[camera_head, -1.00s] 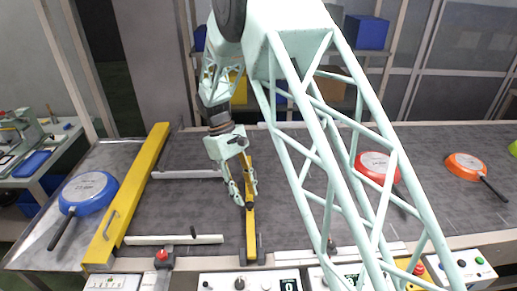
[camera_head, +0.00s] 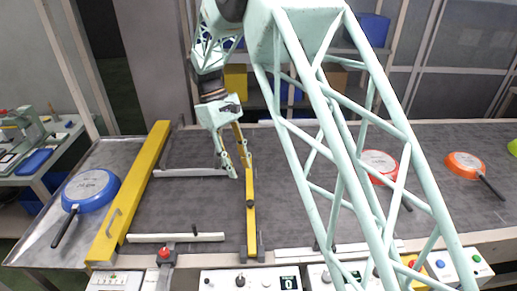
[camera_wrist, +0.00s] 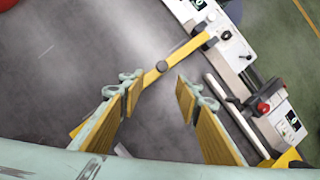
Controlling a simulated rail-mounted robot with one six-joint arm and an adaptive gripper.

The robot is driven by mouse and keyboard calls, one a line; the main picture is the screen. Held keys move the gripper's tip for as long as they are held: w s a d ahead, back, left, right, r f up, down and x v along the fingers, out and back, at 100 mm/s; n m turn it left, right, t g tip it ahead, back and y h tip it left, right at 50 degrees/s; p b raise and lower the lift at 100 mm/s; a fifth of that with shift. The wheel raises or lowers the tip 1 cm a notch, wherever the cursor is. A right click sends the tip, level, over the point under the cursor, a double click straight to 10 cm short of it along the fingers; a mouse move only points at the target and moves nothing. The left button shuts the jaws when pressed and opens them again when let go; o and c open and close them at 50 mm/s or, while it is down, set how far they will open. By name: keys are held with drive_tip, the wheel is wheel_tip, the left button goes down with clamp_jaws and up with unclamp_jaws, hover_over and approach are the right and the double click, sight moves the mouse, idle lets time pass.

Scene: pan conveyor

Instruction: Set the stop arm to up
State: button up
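The stop arm (camera_head: 250,215) is a yellow bar with a dark knob. It runs from a hinge at the belt's near rim out over the grey belt; its exact tilt is hard to tell. The wrist view shows the bar (camera_wrist: 182,54) and its knob between and beyond my fingertips. My gripper (camera_head: 240,170) is over the bar's far end, pointing down. In the wrist view my gripper (camera_wrist: 158,82) is open, its two yellow-padded fingers apart with nothing held. Whether a finger touches the bar is unclear.
A yellow gate bar (camera_head: 132,195) with a handle crosses the belt at left, beside a blue pan (camera_head: 90,188). Red (camera_head: 378,166) and orange (camera_head: 464,165) pans lie on the right. White guide rails and control boxes (camera_head: 250,282) line the near edge.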

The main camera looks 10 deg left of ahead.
drive_tip(key=d+r+m, duration=0.1)
drive_tip(key=d+r, duration=0.6)
drive_tip(key=shift+w+r+y, duration=0.25)
drive_tip(key=shift+r+y, duration=0.1)
drive_tip(key=shift+y, duration=0.05)
drive_tip(key=shift+d, duration=0.1)
idle(0.5)
drive_tip(key=shift+m, duration=0.3)
